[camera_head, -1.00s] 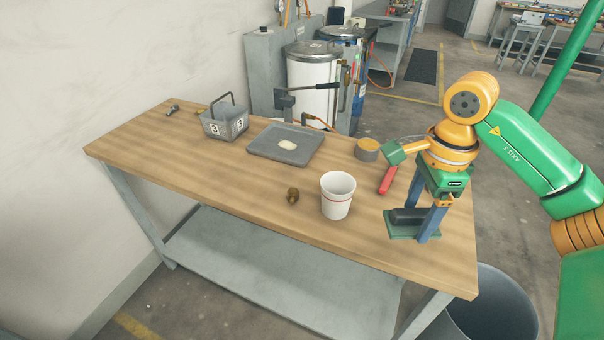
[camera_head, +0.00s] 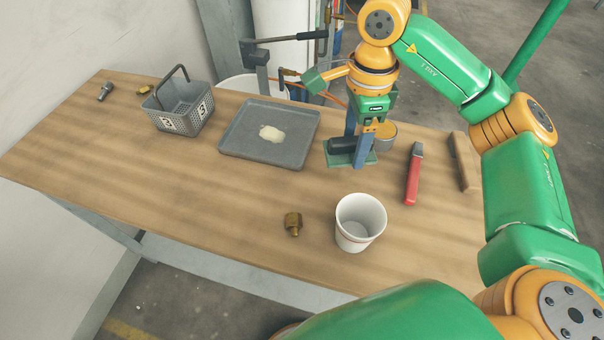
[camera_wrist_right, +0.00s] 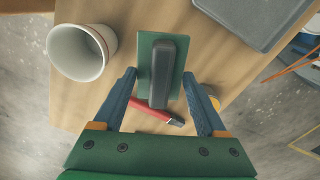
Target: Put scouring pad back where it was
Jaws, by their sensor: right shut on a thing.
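The scouring pad (camera_head: 343,146) is a flat green pad with a dark grey grip on top. My right gripper (camera_head: 361,150) points down with its blue fingers shut on the pad, right of the grey tray (camera_head: 229,146). In the right wrist view the pad (camera_wrist_right: 145,66) sits between the two fingertips (camera_wrist_right: 159,75). It looks close to the tabletop; I cannot tell whether it touches. A pale blob (camera_head: 271,133) lies in the tray. My left gripper is not in view.
A white cup (camera_head: 358,222) and a brass fitting (camera_head: 292,223) stand in front. A red-handled tool (camera_head: 412,178), a brown block (camera_head: 464,160) and a round can (camera_head: 386,137) are to the right. A grey basket (camera_head: 182,106) is left. The front-left wooden tabletop is clear.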

